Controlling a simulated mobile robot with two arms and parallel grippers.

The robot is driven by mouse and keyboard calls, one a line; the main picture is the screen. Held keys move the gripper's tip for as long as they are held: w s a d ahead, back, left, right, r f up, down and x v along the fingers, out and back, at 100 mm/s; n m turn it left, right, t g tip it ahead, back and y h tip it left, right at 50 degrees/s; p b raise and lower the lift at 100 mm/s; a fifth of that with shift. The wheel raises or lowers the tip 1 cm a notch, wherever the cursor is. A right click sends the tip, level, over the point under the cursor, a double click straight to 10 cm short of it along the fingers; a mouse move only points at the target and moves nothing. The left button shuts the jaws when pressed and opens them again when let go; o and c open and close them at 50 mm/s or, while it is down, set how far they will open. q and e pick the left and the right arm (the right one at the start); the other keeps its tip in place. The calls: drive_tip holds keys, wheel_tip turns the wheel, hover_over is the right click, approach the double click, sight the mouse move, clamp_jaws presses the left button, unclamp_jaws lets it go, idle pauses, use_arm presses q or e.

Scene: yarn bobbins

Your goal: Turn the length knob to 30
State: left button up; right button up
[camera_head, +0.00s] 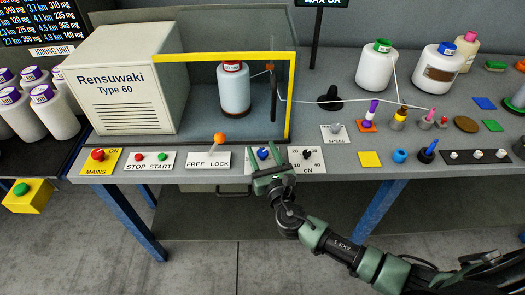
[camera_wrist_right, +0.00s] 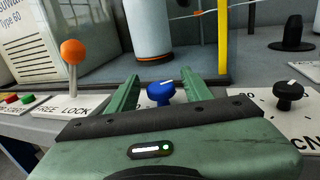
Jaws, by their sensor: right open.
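A blue knob (camera_head: 263,153) with a white pointer mark sits on a white dial plate at the table's front edge. It also shows in the right wrist view (camera_wrist_right: 160,93), between the two green fingers. My right gripper (camera_head: 266,166) is open, its fingers on either side of the blue knob; I cannot tell whether they touch it. It also shows in the right wrist view (camera_wrist_right: 160,82). The gripper's body hides most of the blue knob's plate, so its label and scale cannot be read. My left gripper is not in view.
A black knob (camera_head: 307,154) on a cN plate is just right. An orange-tipped FREE/LOCK lever (camera_head: 219,139) stands upright to the left. Behind are a yellow frame edge (camera_head: 289,105) and a pale blue bobbin (camera_head: 233,90). A speed knob (camera_head: 336,128) is farther right.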

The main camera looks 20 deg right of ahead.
clamp_jaws()
drive_tip(key=shift+m+h, duration=0.3)
drive_tip(key=shift+h, duration=0.2)
drive_tip(key=shift+a+m+h, duration=0.1)
drive_tip(key=shift+m+h, duration=0.5)
drive_tip(key=shift+h, duration=0.2)
drive_tip(key=shift+m+g+h, duration=0.3)
drive_tip(key=shift+m+h, duration=0.4)
drive_tip(key=shift+h, duration=0.5)
drive_tip(key=m+g+h, duration=0.1)
drive_tip(key=m+h, duration=0.1)
drive_tip(key=h, duration=0.1)
drive_tip(key=shift+f, duration=0.1)
drive_tip(key=shift+m+g+h+b, duration=0.65)
drive_tip(key=shift+m+g+h, duration=0.5)
drive_tip(key=shift+h, duration=0.35)
drive_tip(key=shift+m+h, duration=0.25)
drive_tip(key=shift+h, duration=0.05)
